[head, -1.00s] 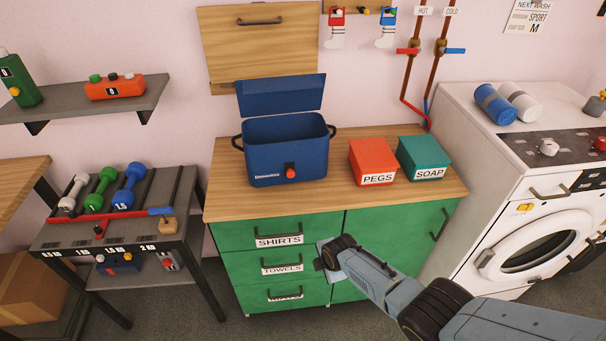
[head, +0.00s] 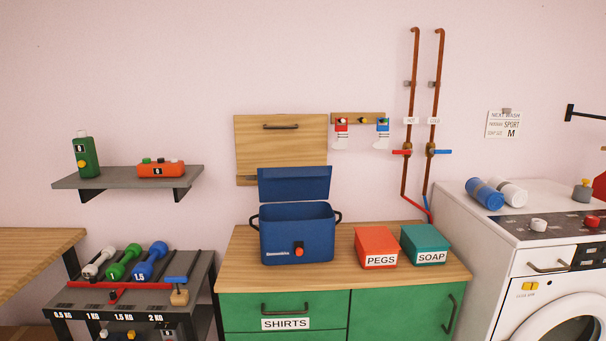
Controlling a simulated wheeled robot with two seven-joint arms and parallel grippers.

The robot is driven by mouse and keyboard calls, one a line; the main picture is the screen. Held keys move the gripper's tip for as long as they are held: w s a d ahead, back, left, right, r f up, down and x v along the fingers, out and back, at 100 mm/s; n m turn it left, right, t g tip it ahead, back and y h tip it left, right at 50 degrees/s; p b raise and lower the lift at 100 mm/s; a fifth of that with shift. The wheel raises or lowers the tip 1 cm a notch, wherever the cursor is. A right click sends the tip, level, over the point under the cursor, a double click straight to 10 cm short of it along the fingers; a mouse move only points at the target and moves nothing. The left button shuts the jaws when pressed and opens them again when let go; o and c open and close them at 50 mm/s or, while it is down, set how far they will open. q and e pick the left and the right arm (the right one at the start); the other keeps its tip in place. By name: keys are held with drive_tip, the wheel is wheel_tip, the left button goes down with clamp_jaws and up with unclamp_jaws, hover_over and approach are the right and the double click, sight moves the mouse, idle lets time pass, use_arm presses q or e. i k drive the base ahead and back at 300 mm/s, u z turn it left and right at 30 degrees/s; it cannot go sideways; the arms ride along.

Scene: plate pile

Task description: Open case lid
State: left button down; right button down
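A blue case (head: 297,236) stands upright on the wooden top of a green cabinet. Its lid (head: 294,184) is raised and tilted back behind the body, so the case is open at the top. A red-orange latch button (head: 299,248) sits on its front face. The inside of the case is mostly hidden by the front wall. Neither of my grippers shows in the head view.
A red PEGS box (head: 376,248) and a teal SOAP box (head: 425,245) stand right of the case on the wooden counter (head: 240,268). A hinged wooden board (head: 281,150) is on the wall behind. A dumbbell rack (head: 130,285) is at left, a washing machine (head: 545,262) at right.

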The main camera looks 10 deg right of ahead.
sight(282, 184)
drive_tip(key=u, duration=0.55)
drive_tip(key=i, duration=0.9)
drive_tip(key=u, duration=0.2)
